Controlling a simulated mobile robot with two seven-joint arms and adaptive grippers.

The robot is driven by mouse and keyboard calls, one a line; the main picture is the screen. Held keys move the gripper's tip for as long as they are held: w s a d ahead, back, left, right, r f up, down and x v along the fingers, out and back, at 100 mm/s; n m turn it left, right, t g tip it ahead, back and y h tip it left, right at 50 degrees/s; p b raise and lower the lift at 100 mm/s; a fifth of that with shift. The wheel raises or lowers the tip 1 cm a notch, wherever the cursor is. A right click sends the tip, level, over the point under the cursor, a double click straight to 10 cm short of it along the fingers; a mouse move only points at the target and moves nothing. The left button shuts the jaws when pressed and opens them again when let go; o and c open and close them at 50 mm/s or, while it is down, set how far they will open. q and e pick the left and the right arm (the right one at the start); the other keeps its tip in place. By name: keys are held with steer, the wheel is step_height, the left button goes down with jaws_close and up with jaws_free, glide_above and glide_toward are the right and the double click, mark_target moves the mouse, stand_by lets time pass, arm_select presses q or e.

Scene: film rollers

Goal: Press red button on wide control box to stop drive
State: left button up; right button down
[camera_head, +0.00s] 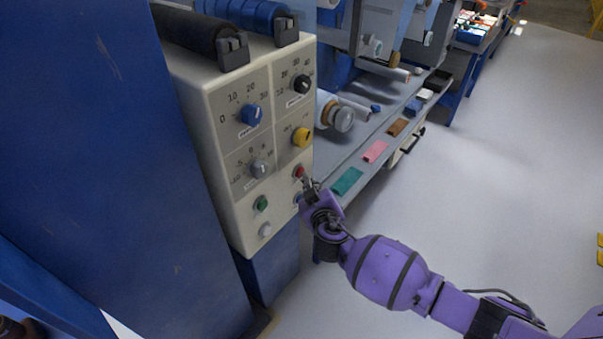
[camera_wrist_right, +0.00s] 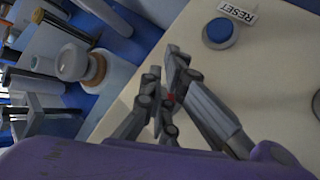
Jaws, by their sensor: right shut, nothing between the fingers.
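The wide control box (camera_head: 225,190) is cream, with dials and knobs on its front, mounted on a blue machine. The red button (camera_head: 299,171) is at the right of its lower panel. My right gripper (camera_head: 306,182) is shut and empty, its fingertips right at the red button. In the right wrist view the shut fingers (camera_wrist_right: 170,85) cover most of the red button (camera_wrist_right: 169,99); only a bit of red shows between them. I cannot tell whether they touch it. My left gripper is not in view.
A green button (camera_head: 262,203) and a white button (camera_head: 265,230) sit at lower left on the box. A blue button (camera_wrist_right: 219,31) beside a RESET label shows in the wrist view. A grey shelf (camera_head: 345,160) with coloured pads stands right of the box; open floor lies beyond.

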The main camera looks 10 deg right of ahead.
steer(key=shift+w+a, duration=0.25)
steer(key=shift+w, duration=0.1)
stand_by(0.6)
steer(key=shift+s, duration=0.1)
steer(key=shift+s+d, duration=0.5)
steer(key=shift+s, duration=0.1)
steer(key=shift+s+d, duration=0.1)
steer(key=s+d, duration=0.1)
steer(key=s, duration=0.1)
steer(key=s+d, duration=0.1)
steer(key=d, duration=0.1)
steer(key=shift+s+p, duration=0.4)
stand_by(0.6)
